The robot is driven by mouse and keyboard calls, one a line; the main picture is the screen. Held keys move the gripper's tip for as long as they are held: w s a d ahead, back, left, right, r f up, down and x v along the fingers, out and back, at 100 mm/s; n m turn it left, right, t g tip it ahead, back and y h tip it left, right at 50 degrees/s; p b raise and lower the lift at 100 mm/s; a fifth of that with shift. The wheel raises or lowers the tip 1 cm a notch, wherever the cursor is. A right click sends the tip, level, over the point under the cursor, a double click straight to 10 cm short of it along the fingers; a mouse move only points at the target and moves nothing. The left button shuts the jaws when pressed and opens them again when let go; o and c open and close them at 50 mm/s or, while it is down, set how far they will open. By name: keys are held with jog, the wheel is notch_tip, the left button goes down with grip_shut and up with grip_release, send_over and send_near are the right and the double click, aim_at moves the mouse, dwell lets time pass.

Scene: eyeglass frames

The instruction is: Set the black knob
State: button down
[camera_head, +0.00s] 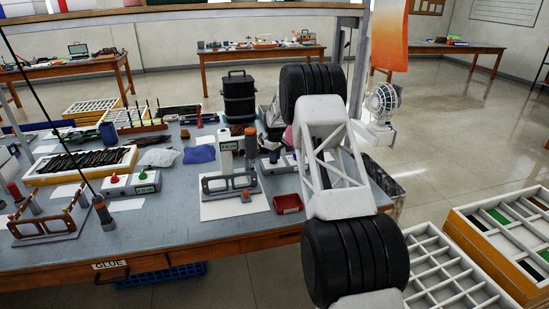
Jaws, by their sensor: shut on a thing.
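My gripper (273,148) is small and partly hidden beside my arm's pale link. It points down at a light grey box (283,163) on the workbench, right of the white upright unit with a display. It is shut on a small dark thing on top of that box, which looks like the black knob (274,157). The knob's setting and the box's display cannot be read. Two similar boxes stand at the left, one with a red knob (115,178) and one with a green knob (143,174).
An eyeglass-frame fixture (228,184) stands on white paper, with a red tray (287,203) to its right. A black case (238,97) stands behind. An orange-topped cylinder (251,141) is close left of my gripper. White divided trays (440,265) are at the lower right.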

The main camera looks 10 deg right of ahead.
jog(key=shift+n, duration=1.3)
jog(key=c, duration=1.1)
grip_release()
jog(key=shift+c, duration=0.2)
jog(key=shift+r, duration=3.9)
